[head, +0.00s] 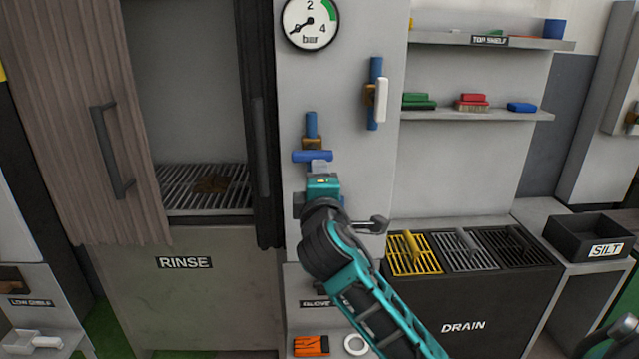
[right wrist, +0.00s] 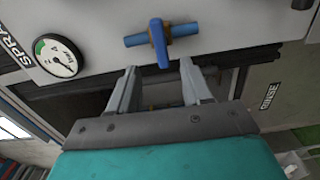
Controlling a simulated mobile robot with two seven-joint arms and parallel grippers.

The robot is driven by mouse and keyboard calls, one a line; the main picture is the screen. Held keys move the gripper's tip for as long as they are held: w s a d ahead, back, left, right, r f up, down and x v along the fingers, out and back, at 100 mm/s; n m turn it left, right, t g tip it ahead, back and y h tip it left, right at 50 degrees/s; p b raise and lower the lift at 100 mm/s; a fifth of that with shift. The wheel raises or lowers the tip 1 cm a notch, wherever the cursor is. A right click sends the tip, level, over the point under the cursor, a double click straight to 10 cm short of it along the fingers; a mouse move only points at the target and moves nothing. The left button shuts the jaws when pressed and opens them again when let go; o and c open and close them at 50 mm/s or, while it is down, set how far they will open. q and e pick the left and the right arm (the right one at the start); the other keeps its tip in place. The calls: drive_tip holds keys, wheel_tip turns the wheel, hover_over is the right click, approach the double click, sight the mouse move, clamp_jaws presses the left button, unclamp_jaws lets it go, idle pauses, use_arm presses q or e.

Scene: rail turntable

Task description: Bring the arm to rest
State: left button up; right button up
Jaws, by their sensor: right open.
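My right arm comes in from the lower right in the head view. Its gripper (head: 319,168) is in front of the grey panel, close to a blue lever (head: 313,156) that lies across a short upright blue pipe. In the right wrist view the two fingers of this gripper (right wrist: 160,84) are apart with nothing between them. The blue lever (right wrist: 159,43) stands just beyond the fingertips there, with a visible gap. The arm partly hides the lower pipe in the head view.
A pressure gauge (head: 310,22) and a white-levered valve (head: 381,99) are on the panel. Drain racks (head: 413,254) and a silt bin (head: 590,238) are at right.

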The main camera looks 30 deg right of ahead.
drive_tip(key=shift+s+a, duration=0.1)
idle(0.5)
drive_tip(key=s+a+f+m+g+y, duration=0.1)
drive_tip(key=s+a+f+y, duration=0.15)
drive_tip(key=f, duration=0.45)
drive_tip(key=s+a+f+y, duration=0.1)
drive_tip(key=a+f+y, duration=0.15)
drive_tip(key=f, duration=0.45)
drive_tip(key=s+a+f+m+g+y, duration=0.1)
drive_tip(key=s+a+f+y, duration=0.15)
drive_tip(key=f, duration=0.35)
drive_tip(key=s+a+f+m+g+y, duration=0.2)
drive_tip(key=s+a+f+m+y, duration=0.2)
drive_tip(key=s+f, duration=1)
drive_tip(key=s+a+m, duration=0.1)
drive_tip(key=a+m, duration=0.2)
drive_tip(key=a, duration=0.1)
drive_tip(key=shift+s+a+f, duration=0.15)
drive_tip(key=shift+s, duration=0.15)
